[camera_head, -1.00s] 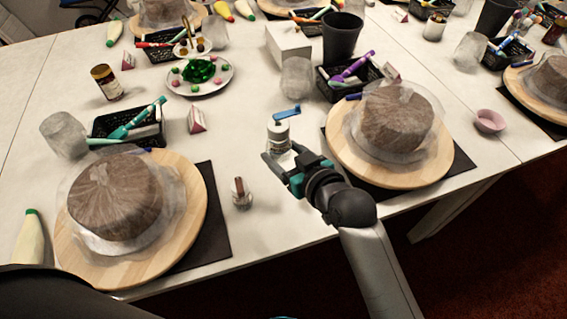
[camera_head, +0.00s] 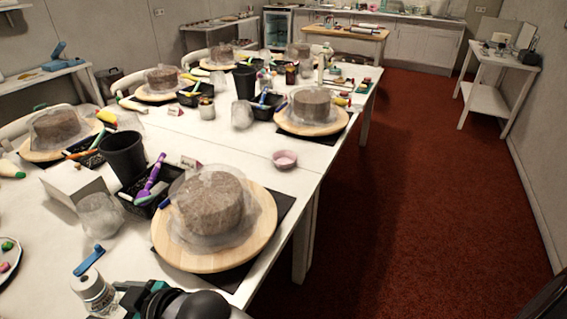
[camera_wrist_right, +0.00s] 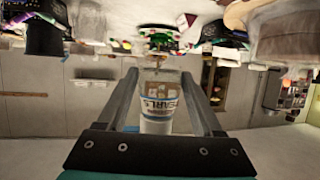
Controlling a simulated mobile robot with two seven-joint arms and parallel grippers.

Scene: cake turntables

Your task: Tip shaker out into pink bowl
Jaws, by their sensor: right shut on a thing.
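The shaker (camera_head: 93,290) is a small white cylinder with a printed label, at the lower left of the head view. My right gripper (camera_head: 118,295) is shut on it. In the right wrist view the shaker (camera_wrist_right: 160,108) sits between the two fingers, its label facing the camera. In the head view it looks upright. A blue piece (camera_head: 88,260) shows just above its top; I cannot tell whether it is attached. The pink bowl (camera_head: 285,159) stands on the white table near its right edge, apart from the gripper and farther back. My left gripper is not in view.
A covered cake (camera_head: 208,203) on a wooden turntable (camera_head: 258,235) stands between shaker and bowl. A black cup (camera_head: 123,157), a black basket (camera_head: 140,203) and a clear jar (camera_head: 101,215) stand left of it. Another turntable (camera_head: 312,126) is behind the bowl. Table around the bowl is clear.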

